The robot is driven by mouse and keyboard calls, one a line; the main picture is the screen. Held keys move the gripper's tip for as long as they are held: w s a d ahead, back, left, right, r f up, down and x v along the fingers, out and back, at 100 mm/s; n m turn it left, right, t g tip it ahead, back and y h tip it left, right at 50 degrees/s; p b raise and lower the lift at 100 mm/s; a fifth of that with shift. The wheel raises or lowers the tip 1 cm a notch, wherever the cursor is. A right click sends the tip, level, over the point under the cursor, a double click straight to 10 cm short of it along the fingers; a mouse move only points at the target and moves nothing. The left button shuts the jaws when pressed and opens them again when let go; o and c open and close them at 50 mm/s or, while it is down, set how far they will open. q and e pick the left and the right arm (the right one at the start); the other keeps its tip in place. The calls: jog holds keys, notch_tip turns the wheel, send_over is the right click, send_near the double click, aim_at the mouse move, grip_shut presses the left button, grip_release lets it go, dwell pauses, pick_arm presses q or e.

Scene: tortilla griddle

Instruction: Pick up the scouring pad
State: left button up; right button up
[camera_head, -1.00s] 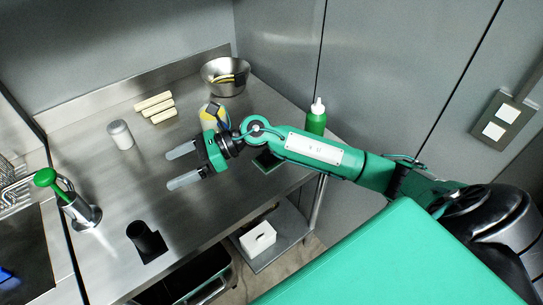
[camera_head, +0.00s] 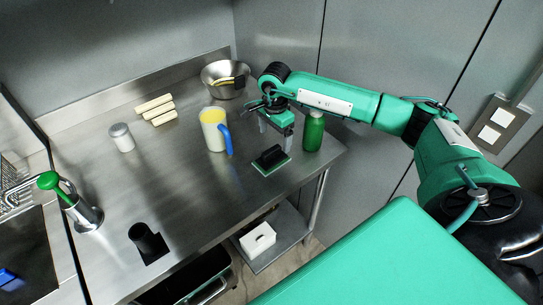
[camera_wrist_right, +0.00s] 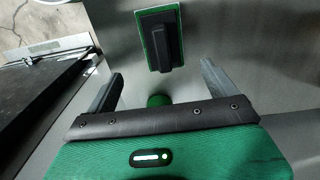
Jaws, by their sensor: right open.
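The scouring pad (camera_head: 271,160) lies on the steel counter near its front right part, a green pad with a black block handle on top. It also shows in the right wrist view (camera_wrist_right: 160,40), beyond the fingertips and between their lines. My right gripper (camera_head: 277,137) is open and empty above the counter, just behind the pad and apart from it. Its two grey fingers show in the right wrist view (camera_wrist_right: 160,80). My left gripper is not in view.
A green bottle (camera_head: 314,132) stands close to the right of my right gripper. A yellow-and-white pitcher with a blue handle (camera_head: 214,130) stands left of the pad. A steel bowl (camera_head: 213,72) is at the back. The counter's front edge is near the pad.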

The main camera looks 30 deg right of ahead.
aim_at(272, 150)
notch_tip(272, 150, down, 4)
jog(key=shift+r+p, duration=0.25)
jog(key=shift+p, duration=0.1)
jog(key=shift+a+f+p, duration=0.2)
jog(key=shift+f+p, duration=0.2)
jog(key=f, duration=0.1)
jog(key=f+p, duration=0.2)
jog(key=f, duration=0.1)
jog(key=shift+w+a+f, duration=0.1)
jog(key=shift+w+a, duration=0.1)
jog(key=shift+a, duration=0.05)
jog(key=shift+f, duration=0.25)
jog(key=c, duration=1.1)
jog(key=shift+o, duration=0.2)
jog(key=shift+r, duration=0.1)
